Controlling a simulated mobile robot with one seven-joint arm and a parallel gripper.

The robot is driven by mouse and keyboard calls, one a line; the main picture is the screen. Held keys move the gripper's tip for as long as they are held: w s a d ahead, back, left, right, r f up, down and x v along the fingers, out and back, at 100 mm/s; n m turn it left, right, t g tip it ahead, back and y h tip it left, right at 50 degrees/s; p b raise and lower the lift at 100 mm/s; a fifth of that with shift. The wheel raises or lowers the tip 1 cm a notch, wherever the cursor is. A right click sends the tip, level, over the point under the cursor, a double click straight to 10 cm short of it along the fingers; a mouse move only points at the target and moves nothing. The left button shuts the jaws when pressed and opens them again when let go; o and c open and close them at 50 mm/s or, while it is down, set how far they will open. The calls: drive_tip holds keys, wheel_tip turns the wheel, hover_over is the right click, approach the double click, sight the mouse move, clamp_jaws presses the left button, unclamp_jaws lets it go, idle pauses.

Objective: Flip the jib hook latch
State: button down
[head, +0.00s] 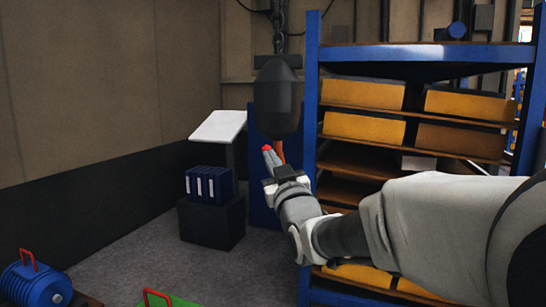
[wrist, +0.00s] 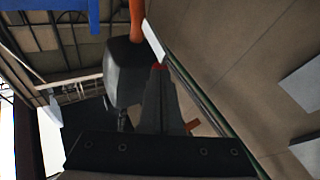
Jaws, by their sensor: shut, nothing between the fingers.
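A dark hook block (head: 278,95) hangs from a chain in the middle of the head view. A short orange piece, which looks like the jib hook (head: 280,151), shows below it, mostly hidden by my gripper. My gripper (head: 267,149), red at the tips, is shut and empty just under the block, pointing up. In the wrist view my fingers (wrist: 159,68) are together beside the dark block (wrist: 125,72), and the orange hook (wrist: 137,20) runs up from it. A small orange piece (wrist: 193,125) shows right of my fingers. I cannot make out the latch or tell whether anything touches.
A blue rack (head: 312,100) with yellow bins (head: 363,93) stands close on the right. A white slanted panel (head: 217,126) and a dark box with blue binders (head: 209,184) stand at left. A blue ribbed casting (head: 35,285) lies front left.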

idle(0.3)
drive_tip(key=r, duration=0.1)
drive_tip(key=w+r+m+g+h+p, duration=0.1)
drive_tip(key=r+m+g, duration=0.1)
drive_tip(key=shift+w+d+r+p, duration=0.15)
drive_tip(key=shift+d+r+p, duration=0.15)
drive_tip(key=shift+p, duration=0.1)
idle(0.3)
drive_tip(key=shift+f, duration=0.1)
